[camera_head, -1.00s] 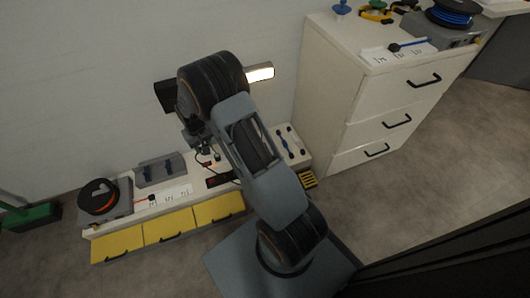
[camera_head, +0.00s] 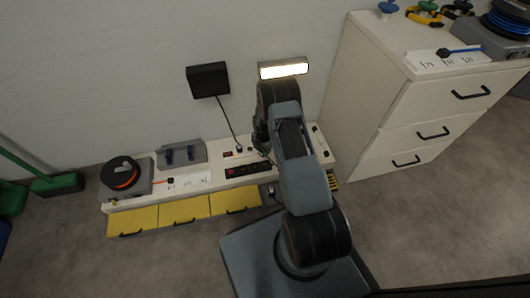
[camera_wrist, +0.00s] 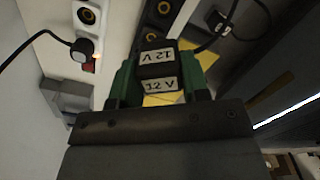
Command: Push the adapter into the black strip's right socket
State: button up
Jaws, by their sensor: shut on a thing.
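In the wrist view, the adapter (camera_wrist: 157,70) is a black block with white labels reading 12 V. My gripper (camera_wrist: 157,80) has green fingers shut on its two sides. The black strip (camera_wrist: 170,25) with round sockets lies just beyond the adapter, which covers part of it. I cannot tell whether the adapter touches the strip. In the head view, the black strip (camera_head: 248,169) with a red switch lies on the low bench. My arm hides the adapter, the gripper and the strip's right end there.
A white strip (camera_wrist: 92,15) runs beside the black one and holds a corded plug (camera_wrist: 83,48) with an orange light. Another corded plug (camera_wrist: 217,25) is at the right. A black wall box (camera_head: 208,80), yellow drawers (camera_head: 183,211) and a tall white cabinet (camera_head: 400,110) stand around.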

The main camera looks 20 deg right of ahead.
jog(key=shift+s+d+f+n, duration=0.1)
jog(key=shift+d+f+n, duration=0.15)
jog(key=shift+f+n, duration=0.3)
jog(key=shift+s+d+f+n, duration=0.1)
jog(key=shift+d+f+n, duration=0.1)
jog(key=shift+f+n, duration=0.3)
jog(key=shift+f+b, duration=1.95)
jog(key=shift+f, duration=0.75)
jog(key=shift+b, duration=0.3)
jog(key=shift+f+b, duration=0.7)
jog(key=shift+b, duration=0.2)
dwell(0.4)
jog(key=o, duration=1.2)
jog(key=shift+r, duration=0.1)
notch_tip(320, 180, up, 14)
jog(key=p, duration=0.6)
